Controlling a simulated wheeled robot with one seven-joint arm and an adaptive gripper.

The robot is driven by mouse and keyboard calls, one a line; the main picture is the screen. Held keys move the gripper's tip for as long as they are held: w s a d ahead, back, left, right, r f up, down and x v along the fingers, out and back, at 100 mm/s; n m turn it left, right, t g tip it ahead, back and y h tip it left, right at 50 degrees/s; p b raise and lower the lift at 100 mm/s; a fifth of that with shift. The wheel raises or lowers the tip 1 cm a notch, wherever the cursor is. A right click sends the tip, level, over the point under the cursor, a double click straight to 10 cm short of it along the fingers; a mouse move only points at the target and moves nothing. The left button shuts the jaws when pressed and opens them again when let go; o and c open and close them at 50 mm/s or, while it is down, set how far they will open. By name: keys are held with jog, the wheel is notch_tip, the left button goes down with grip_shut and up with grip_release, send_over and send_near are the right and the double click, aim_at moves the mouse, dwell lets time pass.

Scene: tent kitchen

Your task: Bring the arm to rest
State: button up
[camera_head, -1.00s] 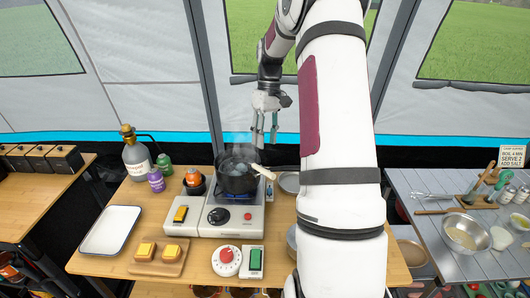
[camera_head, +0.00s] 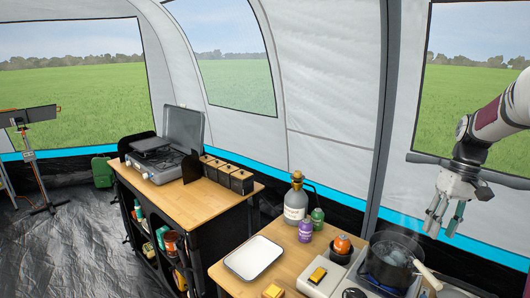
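My arm (camera_head: 497,115) reaches in from the right edge of the head view. My gripper (camera_head: 443,217) hangs fingers down in the air, above and to the right of the steaming black pot (camera_head: 390,262). Its fingers are spread apart with nothing seen between them. The pot sits on the portable stove (camera_head: 335,281), with its light handle pointing to the lower right. The gripper appears clear of the pot. The rest of the arm is outside the view.
A white tray (camera_head: 254,258), gas bottle (camera_head: 295,205), purple bottle (camera_head: 305,231) and green bottle (camera_head: 318,217) stand on the near table. A second table (camera_head: 165,189) to the left holds an open camping stove (camera_head: 158,160) and dark boxes. Open floor lies at far left.

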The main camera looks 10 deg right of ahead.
jog(key=s+a+r+t+h, duration=0.1)
jog(key=s+a+r, duration=0.1)
jog(key=a+r, duration=0.55)
jog(key=s+a+r+t+h, duration=0.15)
jog(key=a+r, duration=0.35)
jog(key=a, duration=0.5)
jog(key=s+a+n+t, duration=0.1)
jog(key=s+a+t, duration=0.3)
jog(key=s+a, duration=0.9)
jog(key=s, duration=0.2)
jog(key=shift+s+a, duration=0.25)
jog(key=shift+s, duration=0.1)
